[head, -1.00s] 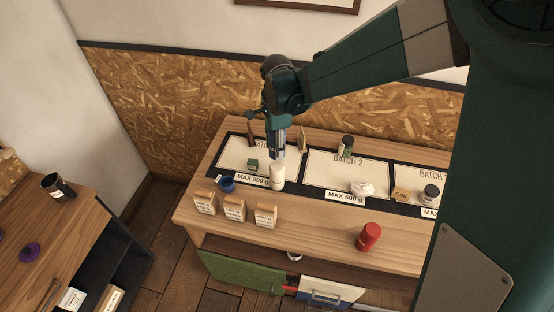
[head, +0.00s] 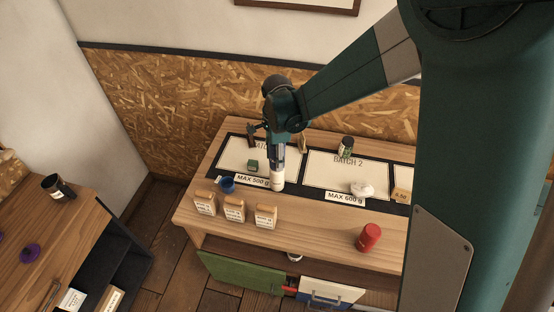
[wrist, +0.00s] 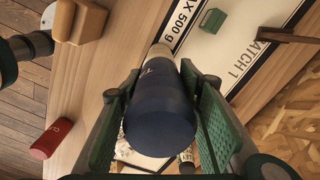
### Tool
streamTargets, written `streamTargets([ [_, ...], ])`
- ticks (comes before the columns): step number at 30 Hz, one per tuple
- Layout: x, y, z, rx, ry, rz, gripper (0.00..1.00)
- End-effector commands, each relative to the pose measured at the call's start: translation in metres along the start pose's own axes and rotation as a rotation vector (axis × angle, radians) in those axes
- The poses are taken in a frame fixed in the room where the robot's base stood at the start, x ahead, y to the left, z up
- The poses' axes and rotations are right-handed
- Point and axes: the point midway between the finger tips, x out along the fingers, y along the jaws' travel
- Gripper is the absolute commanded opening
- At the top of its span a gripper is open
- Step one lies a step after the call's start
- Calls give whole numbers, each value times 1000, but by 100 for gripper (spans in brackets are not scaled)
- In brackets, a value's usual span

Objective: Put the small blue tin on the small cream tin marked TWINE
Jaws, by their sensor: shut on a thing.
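The small blue tin (wrist: 160,110) is between the fingers of my gripper (wrist: 155,125) in the wrist view, with both green pads against its sides. In the head view my gripper (head: 279,160) points down, shut on the blue tin, directly above the cream tin (head: 278,181). The cream tin stands upright at the front edge of the left panel. In the wrist view the cream tin (wrist: 161,52) shows just beyond the blue tin's far end. I cannot tell whether the two tins touch. The TWINE marking is not readable.
A blue cup (head: 227,184) and a green block (head: 252,165) stand close left of the cream tin. Several tan labelled blocks line the bench front. A white lump (head: 362,188), a dark can (head: 346,147) and a red tin (head: 370,237) are to the right.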

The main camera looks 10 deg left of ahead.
Motion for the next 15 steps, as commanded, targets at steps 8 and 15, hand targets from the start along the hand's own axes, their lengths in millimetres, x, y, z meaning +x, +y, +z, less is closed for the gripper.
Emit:
streamTargets([
  [8, 7, 0, 0, 0, 0, 0, 18],
  [15, 10, 0, 0, 0, 0, 0, 18],
])
